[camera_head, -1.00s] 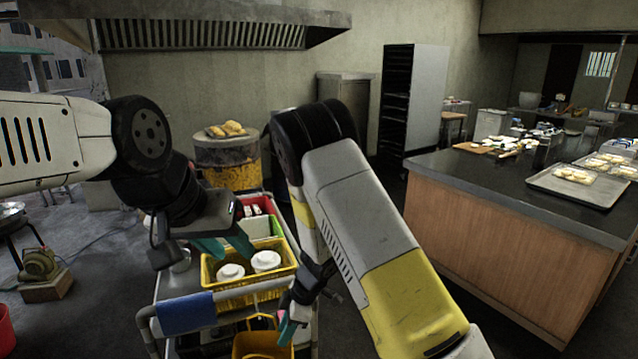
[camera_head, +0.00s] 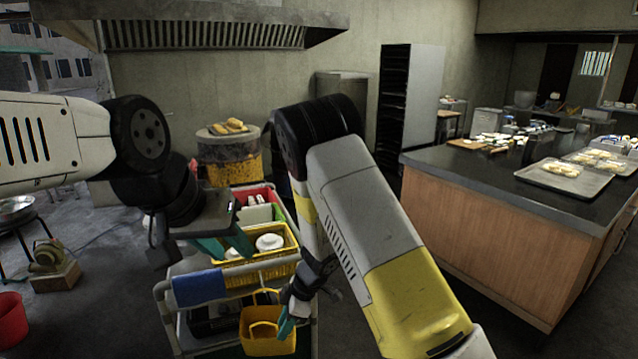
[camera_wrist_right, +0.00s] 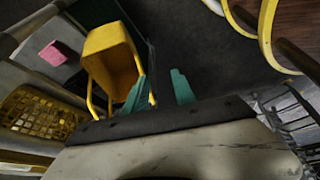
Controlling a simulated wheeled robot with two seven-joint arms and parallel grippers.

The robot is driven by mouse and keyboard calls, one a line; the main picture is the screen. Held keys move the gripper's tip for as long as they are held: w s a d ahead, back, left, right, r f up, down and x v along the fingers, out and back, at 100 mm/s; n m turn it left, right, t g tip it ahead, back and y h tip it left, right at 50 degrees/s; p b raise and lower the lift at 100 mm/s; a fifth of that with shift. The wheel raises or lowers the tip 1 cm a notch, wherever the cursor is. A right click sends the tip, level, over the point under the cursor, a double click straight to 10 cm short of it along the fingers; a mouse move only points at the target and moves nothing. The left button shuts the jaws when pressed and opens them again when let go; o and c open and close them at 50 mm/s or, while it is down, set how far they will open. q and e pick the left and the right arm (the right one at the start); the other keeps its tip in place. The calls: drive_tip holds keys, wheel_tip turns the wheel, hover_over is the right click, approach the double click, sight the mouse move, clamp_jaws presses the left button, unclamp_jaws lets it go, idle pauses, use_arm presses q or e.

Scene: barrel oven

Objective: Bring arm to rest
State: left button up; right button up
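My left gripper (camera_head: 222,247) has teal fingers and hangs in front of the trolley's yellow basket; whether its fingers are apart is unclear in the head view. My right gripper (camera_head: 290,318) hangs low beside the trolley's right side, by the yellow bucket (camera_head: 266,338). In the right wrist view its teal fingertips (camera_wrist_right: 160,90) stand apart with nothing between them. The yellow bucket (camera_wrist_right: 110,62) lies just left of them there. My right arm covers part of the trolley's right side.
A wooden counter (camera_head: 500,220) with trays is at right. A red bucket (camera_head: 10,320) stands at far left. Floor between trolley and counter looks clear.

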drive_tip(key=w+d+r+m+t, duration=0.3)
drive_tip(key=w+d+r, duration=0.15)
drive_tip(key=r, duration=0.45)
drive_tip(key=w+d+r+m+t, duration=0.3)
drive_tip(key=w+r, duration=0.3)
drive_tip(key=r, duration=0.3)
drive_tip(key=d+r+m+t+h, duration=0.2)
drive_tip(key=d+r+m, duration=0.2)
drive_tip(key=d+r, duration=0.3)
drive_tip(key=s+d+r+m+h, duration=0.2)
drive_tip(key=s+d+r+m, duration=0.4)
drive_tip(key=s+d+r, duration=0.5)
drive_tip(key=s+a+m+g+y, duration=0.1)
drive_tip(key=s+a+m, duration=0.1)
drive_tip(key=s, duration=1.4)
drive_tip(key=shift+s+a+r+g+y, duration=0.15)
drive_tip(key=shift+s+r+g+y, duration=0.15)
drive_tip(key=shift+s+r+g, duration=0.1)
